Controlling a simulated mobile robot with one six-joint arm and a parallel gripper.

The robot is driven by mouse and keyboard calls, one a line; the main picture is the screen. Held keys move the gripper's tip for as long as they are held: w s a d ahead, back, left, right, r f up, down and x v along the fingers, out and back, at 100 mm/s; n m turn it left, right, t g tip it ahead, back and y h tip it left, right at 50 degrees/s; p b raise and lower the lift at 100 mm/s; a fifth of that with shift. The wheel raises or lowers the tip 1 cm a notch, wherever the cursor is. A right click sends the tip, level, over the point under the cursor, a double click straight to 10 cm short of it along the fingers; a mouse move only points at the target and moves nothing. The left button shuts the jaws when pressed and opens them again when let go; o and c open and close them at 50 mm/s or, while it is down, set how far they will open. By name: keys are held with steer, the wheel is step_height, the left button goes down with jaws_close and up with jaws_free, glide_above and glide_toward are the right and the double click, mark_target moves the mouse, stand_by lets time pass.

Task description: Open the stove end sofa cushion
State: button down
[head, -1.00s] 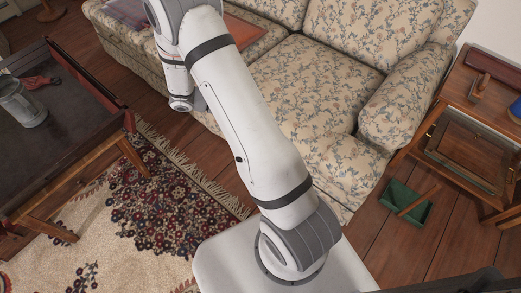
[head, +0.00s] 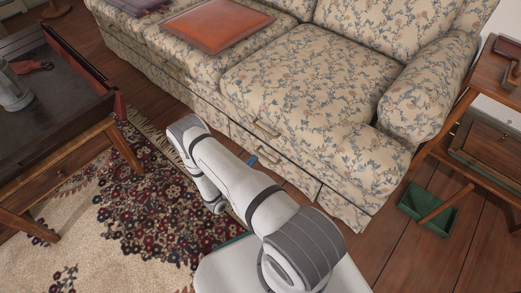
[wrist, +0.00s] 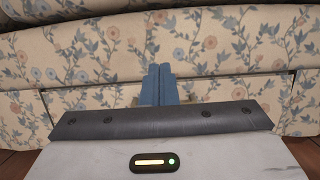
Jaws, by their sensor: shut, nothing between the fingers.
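The floral sofa fills the back of the head view, with its right seat cushion (head: 295,78) lying flat and closed against the backrest. A pale metal handle (head: 267,130) shows on the sofa front below this cushion. My gripper (head: 252,160) is low in front of the sofa, its blue fingertips just in front of and below the handle. In the wrist view the blue fingers (wrist: 159,80) are together and empty, pointing at the floral front (wrist: 225,85). They partly hide the handle there, and I cannot tell whether they touch anything.
An orange-brown flat object (head: 218,27) lies on the sofa's left seat. A dark table (head: 85,130) stands at left with a grey mug (head: 13,92). A green box (head: 430,213) is on the floor by the right side table (head: 480,130). A patterned rug (head: 140,215) lies in front.

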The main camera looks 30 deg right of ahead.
steer(key=b+x, duration=0.2)
steer(key=x, duration=0.6)
steer(key=shift+d+f+b, duration=0.1)
steer(key=shift+d+b, duration=0.25)
steer(key=shift+w+d+r+b, duration=0.1)
steer(key=shift+r+b, duration=0.1)
steer(key=shift+r, duration=0.55)
steer(key=shift+d+r+b, duration=0.1)
steer(key=shift+r+b, duration=0.1)
steer(key=shift+r, duration=0.6)
steer(key=shift+w+d+r+b, duration=0.1)
steer(key=shift+d+r+b, duration=0.1)
steer(key=shift+r, duration=0.55)
